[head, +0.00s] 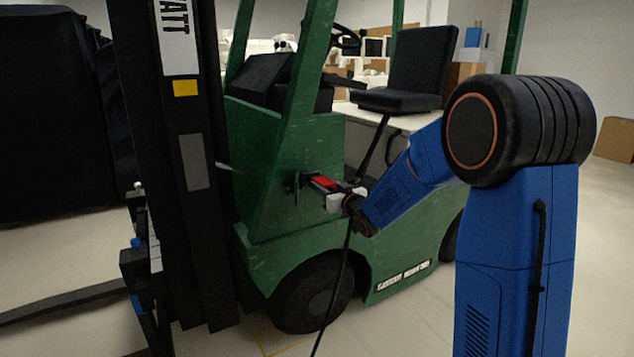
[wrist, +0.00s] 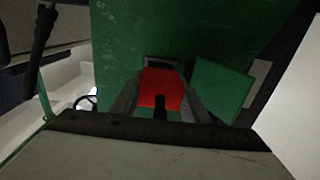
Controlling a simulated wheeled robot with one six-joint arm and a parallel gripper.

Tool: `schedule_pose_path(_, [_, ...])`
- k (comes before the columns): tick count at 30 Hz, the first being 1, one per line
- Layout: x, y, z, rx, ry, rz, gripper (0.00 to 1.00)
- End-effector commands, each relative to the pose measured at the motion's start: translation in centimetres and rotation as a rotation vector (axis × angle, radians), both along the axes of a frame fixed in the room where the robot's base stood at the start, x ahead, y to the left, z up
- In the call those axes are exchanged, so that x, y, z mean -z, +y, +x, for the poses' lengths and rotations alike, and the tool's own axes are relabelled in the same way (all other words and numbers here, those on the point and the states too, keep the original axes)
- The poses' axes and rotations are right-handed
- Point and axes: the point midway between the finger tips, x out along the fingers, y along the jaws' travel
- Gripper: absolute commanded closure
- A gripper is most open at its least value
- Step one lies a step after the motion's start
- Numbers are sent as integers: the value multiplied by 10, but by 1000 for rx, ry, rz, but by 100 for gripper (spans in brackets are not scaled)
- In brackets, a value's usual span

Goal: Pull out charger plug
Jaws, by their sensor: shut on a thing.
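The charger plug (head: 323,182) is red and sits at the side of the green forklift (head: 270,155). In the wrist view the plug (wrist: 160,90) is between the two fingers of my gripper (wrist: 160,82), which is shut on it. My gripper (head: 328,187) reaches it from the right in the head view. A dark socket area shows just beyond the plug; I cannot tell how deep the plug sits in it. A black cable (head: 343,275) hangs from near the gripper down to the floor.
A green flap (wrist: 220,88) stands open right of the plug. The forklift's black mast (head: 180,170) rises at the left and its seat (head: 412,75) is above. A black-covered cart (head: 45,110) stands far left. Floor at the lower right is clear.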

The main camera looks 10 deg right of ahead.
Motion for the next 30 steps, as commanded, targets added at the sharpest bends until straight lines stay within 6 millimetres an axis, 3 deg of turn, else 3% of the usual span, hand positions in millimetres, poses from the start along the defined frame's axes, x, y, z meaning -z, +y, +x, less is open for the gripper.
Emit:
schedule_pose_path(18, [0,-6,-19,0,0,0,94])
schedule_pose_path(30, [0,-6,-20,0,0,0,94])
